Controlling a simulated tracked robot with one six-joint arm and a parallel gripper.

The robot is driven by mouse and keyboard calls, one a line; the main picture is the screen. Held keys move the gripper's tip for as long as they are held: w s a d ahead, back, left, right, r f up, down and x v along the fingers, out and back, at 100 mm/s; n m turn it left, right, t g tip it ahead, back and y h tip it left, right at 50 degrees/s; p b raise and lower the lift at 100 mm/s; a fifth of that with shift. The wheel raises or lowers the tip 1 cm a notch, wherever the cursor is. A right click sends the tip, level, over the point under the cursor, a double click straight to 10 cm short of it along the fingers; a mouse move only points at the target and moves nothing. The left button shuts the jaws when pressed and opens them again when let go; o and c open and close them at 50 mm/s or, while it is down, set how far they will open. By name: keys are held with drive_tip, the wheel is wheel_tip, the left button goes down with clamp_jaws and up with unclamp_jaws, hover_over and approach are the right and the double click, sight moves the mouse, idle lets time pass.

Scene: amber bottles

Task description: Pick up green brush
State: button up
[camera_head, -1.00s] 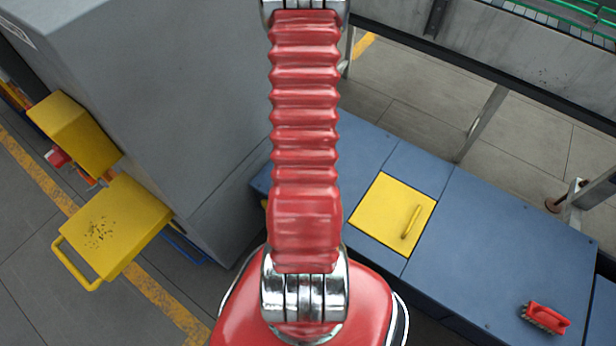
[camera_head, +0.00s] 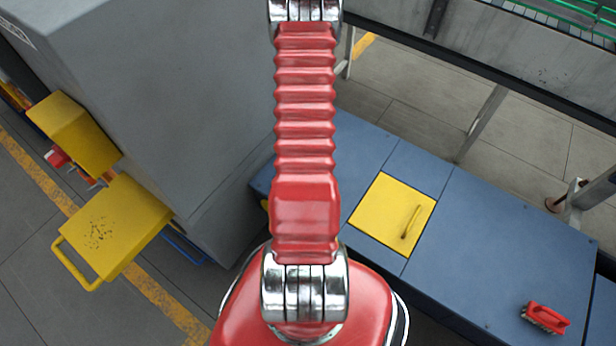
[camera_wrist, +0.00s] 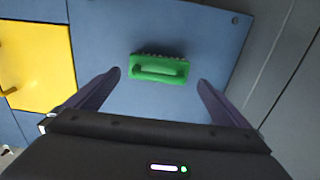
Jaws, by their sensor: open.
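In the wrist view a green brush (camera_wrist: 160,68) with bristles along its upper edge lies on a blue panel. My gripper (camera_wrist: 160,77) is open, with one dark finger on each side of the brush in the picture. The brush appears between and slightly beyond the fingertips; contact and height above the panel cannot be told. In the head view a brush at the lower right (camera_head: 545,318) looks red, with dark bristles, on the blue bench. My gripper does not show in the head view.
The blue bench (camera_head: 500,235) has a yellow hatch (camera_head: 393,214) with a handle, also in the wrist view (camera_wrist: 36,66). A tall grey cabinet (camera_head: 150,100) stands left of my arm. A yellow step (camera_head: 112,228) juts out beside it.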

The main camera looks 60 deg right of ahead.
drive_tip(key=shift+f, duration=0.2)
drive_tip(key=shift+s+f, duration=0.1)
drive_tip(key=shift+f, duration=2.45)
drive_tip(key=shift+d, duration=0.1)
drive_tip(key=c, duration=0.8)
